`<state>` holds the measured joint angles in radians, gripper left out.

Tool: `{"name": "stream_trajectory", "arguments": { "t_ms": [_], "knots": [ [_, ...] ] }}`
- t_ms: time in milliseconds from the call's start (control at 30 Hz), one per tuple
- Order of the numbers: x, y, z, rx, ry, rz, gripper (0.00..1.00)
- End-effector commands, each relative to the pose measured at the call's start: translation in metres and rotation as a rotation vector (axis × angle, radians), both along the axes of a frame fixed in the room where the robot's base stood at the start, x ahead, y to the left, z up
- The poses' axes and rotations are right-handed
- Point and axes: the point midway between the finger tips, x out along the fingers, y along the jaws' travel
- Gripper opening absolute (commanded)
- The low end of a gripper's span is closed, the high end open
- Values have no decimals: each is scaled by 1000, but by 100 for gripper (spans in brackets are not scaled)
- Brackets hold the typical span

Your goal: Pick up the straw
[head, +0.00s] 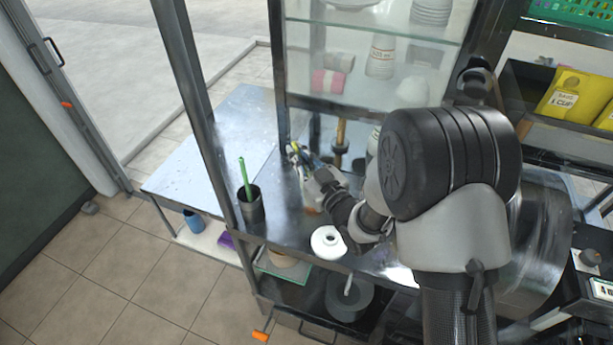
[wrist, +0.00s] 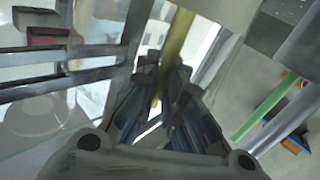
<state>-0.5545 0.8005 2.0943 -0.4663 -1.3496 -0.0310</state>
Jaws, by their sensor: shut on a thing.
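A thin yellow straw (wrist: 176,40) runs between the fingers of my gripper (wrist: 163,80) in the wrist view, and the gripper is shut on it. In the head view my gripper (head: 298,157) is above the metal counter, right of a dark cup (head: 251,207); only a small yellow bit shows at its fingertips. A green straw (head: 244,174) stands upright in the dark cup. A green rod, likely that straw, also shows at the right of the wrist view (wrist: 265,107), apart from my fingers.
A glass-fronted cabinet (head: 372,32) with cups and bowls stands behind my gripper. A white round object (head: 327,240) sits near the counter's front edge. A metal post (head: 185,70) rises left of the cup. A lower metal table (head: 215,150) lies beyond it.

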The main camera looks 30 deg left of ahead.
Motion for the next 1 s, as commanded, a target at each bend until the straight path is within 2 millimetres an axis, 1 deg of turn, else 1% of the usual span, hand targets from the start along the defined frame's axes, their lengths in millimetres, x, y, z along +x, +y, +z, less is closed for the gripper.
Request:
{"name": "stream_trajectory", "arguments": {
  "t_ms": [367,467,533,667,767,1000],
  "knots": [
    [0,0,1,0,0,0,1],
    [0,0,6,0,0,0,1],
    [0,0,13,0,-1,0,1],
    [0,0,32,1,-4,0,1],
    [0,0,52,3,-4,1,1],
    [0,0,105,3,-5,0,1]
  ]
}}
